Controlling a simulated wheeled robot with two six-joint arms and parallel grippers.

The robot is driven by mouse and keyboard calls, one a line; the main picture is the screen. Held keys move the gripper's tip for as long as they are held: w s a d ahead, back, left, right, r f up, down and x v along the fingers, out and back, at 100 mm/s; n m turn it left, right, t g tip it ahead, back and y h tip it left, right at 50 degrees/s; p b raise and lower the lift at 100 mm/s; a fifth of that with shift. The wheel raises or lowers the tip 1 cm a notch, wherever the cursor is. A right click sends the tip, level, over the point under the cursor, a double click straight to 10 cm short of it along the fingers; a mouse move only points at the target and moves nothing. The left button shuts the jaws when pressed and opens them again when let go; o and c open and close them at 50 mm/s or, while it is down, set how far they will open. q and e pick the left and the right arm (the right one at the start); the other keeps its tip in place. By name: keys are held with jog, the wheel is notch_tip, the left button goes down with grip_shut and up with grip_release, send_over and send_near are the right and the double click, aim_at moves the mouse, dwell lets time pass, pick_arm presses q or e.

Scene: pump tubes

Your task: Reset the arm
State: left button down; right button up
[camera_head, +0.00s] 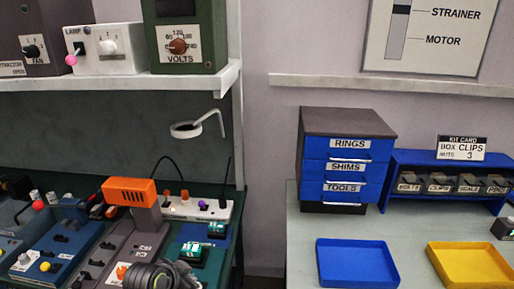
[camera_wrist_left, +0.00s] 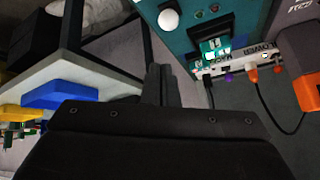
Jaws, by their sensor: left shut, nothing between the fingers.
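My left gripper (camera_head: 165,275) shows at the bottom edge of the head view, a dark form low in front of the left bench; most of the arm is out of frame. In the left wrist view its two black fingers (camera_wrist_left: 159,84) are together, with nothing between them. They point over the gap between the light table (camera_wrist_left: 62,75) and the equipment on the bench. My right gripper is in neither view.
The left bench holds an orange-topped device (camera_head: 130,192), a blue control box (camera_head: 52,245) and a power strip (camera_head: 200,208). The right table has a blue drawer unit (camera_head: 345,155), a blue tray (camera_head: 357,263) and a yellow tray (camera_head: 470,265). A shelf (camera_head: 110,83) overhangs the bench.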

pick_arm(q)
jog(key=s+a+f+n+g+y, duration=0.1)
jog(key=s+a+n, duration=0.15)
jog(key=s, duration=0.75)
jog(key=s+a+f+n+g+y, duration=0.2)
jog(key=s+a, duration=0.2)
jog(key=s, duration=0.6)
jog(key=s+a+f+n+g+y, duration=0.1)
jog(key=s+a+n, duration=0.2)
jog(key=s, duration=0.7)
notch_tip(320, 180, down, 28)
jog(key=a+g+b, duration=0.1)
jog(key=b, duration=0.2)
jog(key=s+d+f+g+h+b, duration=0.1)
jog(key=s+f+b, duration=0.1)
jog(key=s+f, duration=1.3)
notch_tip(320, 180, down, 3)
jog(key=shift+f, duration=0.15)
